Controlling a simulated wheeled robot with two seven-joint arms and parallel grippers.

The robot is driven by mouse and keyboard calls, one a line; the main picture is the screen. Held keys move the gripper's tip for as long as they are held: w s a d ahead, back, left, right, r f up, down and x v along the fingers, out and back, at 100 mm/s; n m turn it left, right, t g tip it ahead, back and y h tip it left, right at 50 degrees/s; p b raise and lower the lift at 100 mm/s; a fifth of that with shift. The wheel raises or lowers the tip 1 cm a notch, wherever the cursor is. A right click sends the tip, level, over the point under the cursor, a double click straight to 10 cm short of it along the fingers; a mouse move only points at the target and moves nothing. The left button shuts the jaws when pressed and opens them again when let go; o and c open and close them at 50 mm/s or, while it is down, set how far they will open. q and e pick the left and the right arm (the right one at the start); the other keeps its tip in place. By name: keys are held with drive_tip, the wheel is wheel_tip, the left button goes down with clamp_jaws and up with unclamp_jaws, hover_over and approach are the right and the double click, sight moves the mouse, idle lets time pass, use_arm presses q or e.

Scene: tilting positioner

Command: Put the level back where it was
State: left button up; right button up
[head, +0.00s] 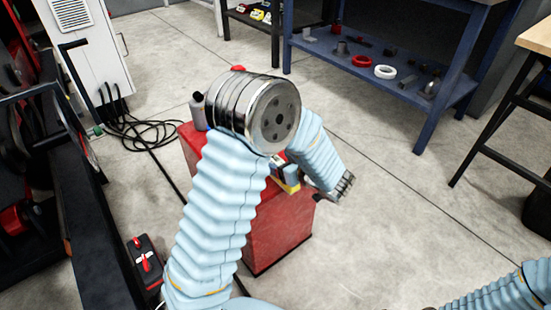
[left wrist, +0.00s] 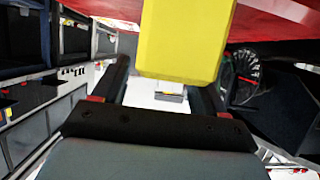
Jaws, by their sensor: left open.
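The level is a yellow block (head: 292,187) at the right edge of the red cabinet's top in the head view, partly hidden by my left arm. In the left wrist view the yellow level (left wrist: 180,40) reaches in from the top, between the two dark fingers of my left gripper (left wrist: 163,75). The gripper is open around it, with no clear grip on it. In the head view my left gripper (head: 317,197) shows only as a small dark part by the cabinet's right edge. My right gripper is out of view.
The red cabinet (head: 280,232) stands under my left arm, with a grey bottle (head: 198,110) on top. A blue shelf (head: 440,88) with small parts stands at the back right. Black cable (head: 150,130) lies on the floor at left. The floor right of the cabinet is clear.

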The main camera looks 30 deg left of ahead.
use_arm(q)
drive_tip(key=v, duration=0.9)
drive_tip(key=shift+p, duration=0.3)
drive_tip(key=shift+d, duration=0.1)
